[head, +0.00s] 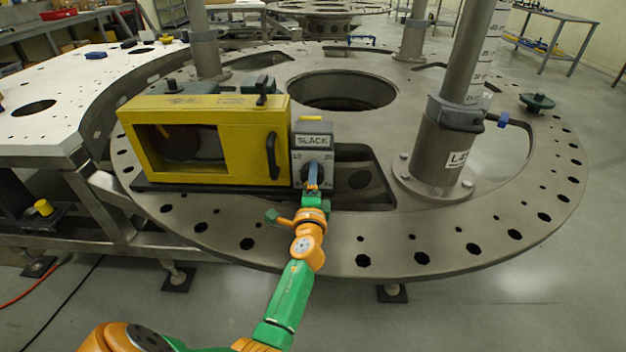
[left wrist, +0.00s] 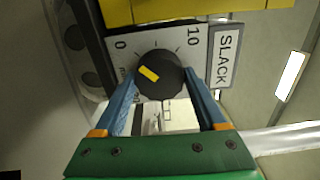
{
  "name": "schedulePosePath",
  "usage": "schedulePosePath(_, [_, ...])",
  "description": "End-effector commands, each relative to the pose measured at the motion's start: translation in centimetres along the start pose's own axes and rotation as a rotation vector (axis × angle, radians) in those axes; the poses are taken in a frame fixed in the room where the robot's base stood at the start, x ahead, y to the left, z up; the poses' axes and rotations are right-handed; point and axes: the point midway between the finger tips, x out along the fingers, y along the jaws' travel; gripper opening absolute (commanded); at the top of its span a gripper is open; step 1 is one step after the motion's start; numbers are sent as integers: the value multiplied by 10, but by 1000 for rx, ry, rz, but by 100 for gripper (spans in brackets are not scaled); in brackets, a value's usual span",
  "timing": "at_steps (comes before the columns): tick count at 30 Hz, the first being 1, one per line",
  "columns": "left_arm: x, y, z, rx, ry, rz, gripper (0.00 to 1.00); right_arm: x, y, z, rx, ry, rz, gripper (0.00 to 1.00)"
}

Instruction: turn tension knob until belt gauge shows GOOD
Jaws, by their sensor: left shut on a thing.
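The tension knob (left wrist: 160,76) is black and round with a yellow pointer mark, on a pale dial face with numbers. In the head view the gripper partly hides the knob. My right gripper is not in view.
A yellow housing (head: 240,142) with a window and black handle stands directly left of the dial. A grey post (head: 445,150) rises from the round turret plate (head: 420,235) to the right. The plate's front edge is clear apart from my left arm.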

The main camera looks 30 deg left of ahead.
Motion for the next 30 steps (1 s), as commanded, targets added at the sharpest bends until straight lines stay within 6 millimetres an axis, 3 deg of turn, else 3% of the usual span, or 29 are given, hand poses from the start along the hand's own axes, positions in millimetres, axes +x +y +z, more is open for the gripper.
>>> schedulePosePath(21, [1,-3,1,535,-3,-3,18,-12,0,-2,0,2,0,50])
schedulePosePath(30, [1,-3,1,689,-4,-4,18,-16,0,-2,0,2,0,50])
